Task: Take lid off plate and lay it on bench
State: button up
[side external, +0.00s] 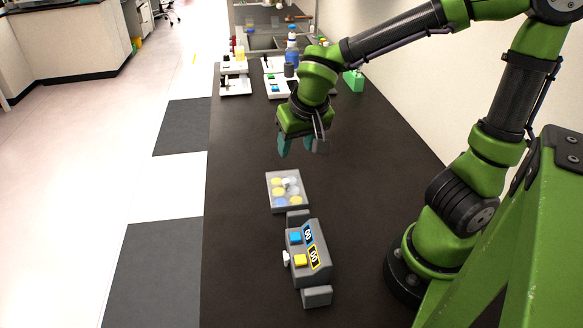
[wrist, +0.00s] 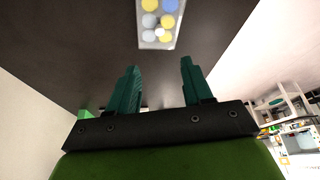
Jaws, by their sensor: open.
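The plate (side external: 272,201) lies flat on the dark bench (side external: 240,240), with yellow, blue and pale round wells. A clear lid (side external: 290,183) seems to cover it, with a small pale knob on top; its edges are hard to tell from the plate. In the wrist view the plate (wrist: 146,44) is at the top, partly cut off by the frame edge, and the pale knob (wrist: 160,32) shows on it. My gripper (side external: 301,148) is open and empty, above the bench and beyond the plate. In the wrist view its teal fingers (wrist: 160,80) stand apart, not touching the plate.
A grey device (side external: 310,262) with blue and yellow buttons stands just in front of the plate. White racks (side external: 236,82) and bottles (side external: 292,52) stand at the far end, with a green box (side external: 354,80). The bench left of the plate is clear.

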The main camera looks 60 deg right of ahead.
aim_at(285, 180)
jog(key=x, duration=1.5)
jog(key=shift+d, duration=0.1)
grip_shut()
